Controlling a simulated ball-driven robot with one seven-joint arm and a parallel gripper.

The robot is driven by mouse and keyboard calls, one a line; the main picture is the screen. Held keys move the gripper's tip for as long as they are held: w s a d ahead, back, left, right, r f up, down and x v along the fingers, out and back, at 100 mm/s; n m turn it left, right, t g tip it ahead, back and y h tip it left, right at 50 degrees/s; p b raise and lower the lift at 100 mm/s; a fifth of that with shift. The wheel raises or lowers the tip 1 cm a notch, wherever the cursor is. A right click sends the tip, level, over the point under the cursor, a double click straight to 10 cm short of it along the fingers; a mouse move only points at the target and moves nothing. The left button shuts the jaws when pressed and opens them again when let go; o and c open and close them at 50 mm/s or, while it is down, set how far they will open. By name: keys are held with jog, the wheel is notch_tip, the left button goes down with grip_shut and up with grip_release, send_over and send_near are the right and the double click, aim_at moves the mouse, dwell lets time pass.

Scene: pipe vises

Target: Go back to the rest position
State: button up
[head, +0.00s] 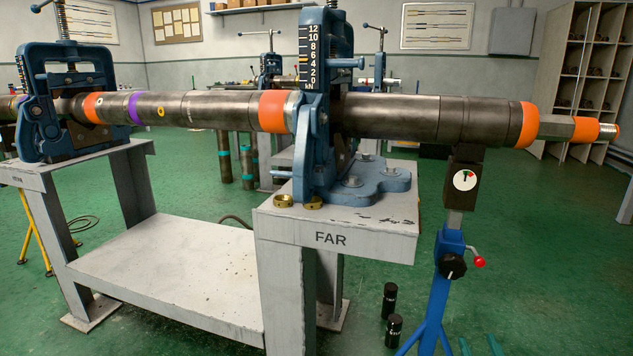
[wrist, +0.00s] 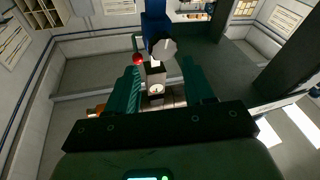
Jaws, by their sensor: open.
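My gripper (wrist: 160,66) shows in the wrist view with its two dark green fingers apart and nothing between them. In the head view, two teal fingertips of my gripper (head: 480,346) show at the bottom edge, right of the blue stand (head: 436,300); the rest is out of frame. The stand carries a dial gauge (head: 464,180) and a red-knobbed lever (head: 478,262). In the wrist view the picture is inverted, and the gauge (wrist: 156,88) appears beyond and between the fingers. I cannot tell the exact gap to it.
A long pipe (head: 390,117) with orange bands runs through the far vise (head: 325,120) and the left vise (head: 65,100). The bench (head: 335,238) is marked FAR. Two black cans (head: 392,330) stand on the floor. Green floor (head: 550,260) is clear at right.

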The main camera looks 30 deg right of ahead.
jog(key=a+f+n+g+y+p, duration=0.1)
jog(key=a+f+g+y, duration=0.3)
jog(key=a, duration=0.3)
jog(key=a+f+g+y+p, duration=0.1)
jog(key=a+f+g+y, duration=0.25)
jog(key=a, duration=0.35)
jog(key=s+a+n+g+y+p, duration=0.3)
jog(key=s+a+g, duration=0.5)
jog(key=s+a, duration=0.65)
notch_tip(320, 180, up, 38)
jog(key=s+p, duration=0.1)
jog(key=p, duration=3.6)
jog(key=shift+s+d+f+y, duration=0.15)
jog(key=shift+s+d+y, duration=0.1)
jog(key=shift+y, duration=0.1)
jog(key=shift+g, duration=0.25)
